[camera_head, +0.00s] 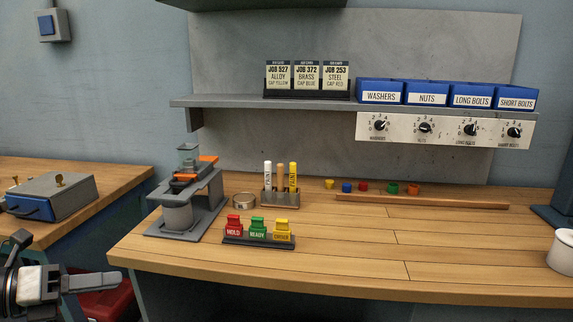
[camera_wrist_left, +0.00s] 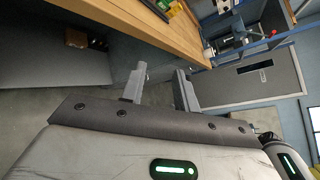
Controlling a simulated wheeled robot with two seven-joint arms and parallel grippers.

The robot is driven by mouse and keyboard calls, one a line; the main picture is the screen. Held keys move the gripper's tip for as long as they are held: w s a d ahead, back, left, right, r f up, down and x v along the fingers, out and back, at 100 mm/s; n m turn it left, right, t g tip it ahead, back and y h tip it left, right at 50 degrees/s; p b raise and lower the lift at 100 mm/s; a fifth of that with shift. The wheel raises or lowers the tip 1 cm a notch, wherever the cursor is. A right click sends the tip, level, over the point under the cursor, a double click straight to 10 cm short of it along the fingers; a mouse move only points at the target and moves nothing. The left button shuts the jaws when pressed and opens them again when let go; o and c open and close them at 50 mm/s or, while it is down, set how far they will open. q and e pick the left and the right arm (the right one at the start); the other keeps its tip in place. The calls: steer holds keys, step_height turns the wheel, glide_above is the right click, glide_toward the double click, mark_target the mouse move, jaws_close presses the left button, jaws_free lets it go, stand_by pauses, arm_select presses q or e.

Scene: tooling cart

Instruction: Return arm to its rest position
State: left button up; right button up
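My left gripper (camera_head: 105,281) is at the lower left of the head view, low and to the left of the workbench (camera_head: 340,270), apart from its left front corner. In the left wrist view its two fingers (camera_wrist_left: 160,84) stand apart with nothing between them, so it is open and empty. The bench edge runs above the fingers there. My right gripper is in neither view.
A blue-grey box (camera_head: 50,198) sits on the left side bench, and a red bin (camera_head: 105,300) is behind my gripper. On the workbench are a grey fixture (camera_head: 190,195), colored tags (camera_head: 258,230), markers (camera_head: 280,180) and a white container (camera_head: 561,250). The bench's front middle is clear.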

arm_select(q)
steer(key=s+d+f+n+t+y, duration=0.2)
steer(key=s+f+n+t+y, duration=0.1)
steer(key=f+n, duration=0.65)
steer(key=s+d+f+n+t+y, duration=0.25)
steer(key=f+n, duration=0.45)
steer(key=n, duration=0.5)
steer(key=s+d+f+n+g+y, duration=0.1)
steer(key=s+d+f+n+g, duration=0.1)
steer(key=s+d+f+n, duration=0.2)
steer(key=s+d+f+n+g+y, duration=0.1)
steer(key=s+d+f+n, duration=0.3)
steer(key=d+n, duration=0.5)
steer(key=shift+d+n+g+y, duration=0.35)
steer(key=shift+d+g, duration=0.1)
steer(key=shift+g, duration=0.1)
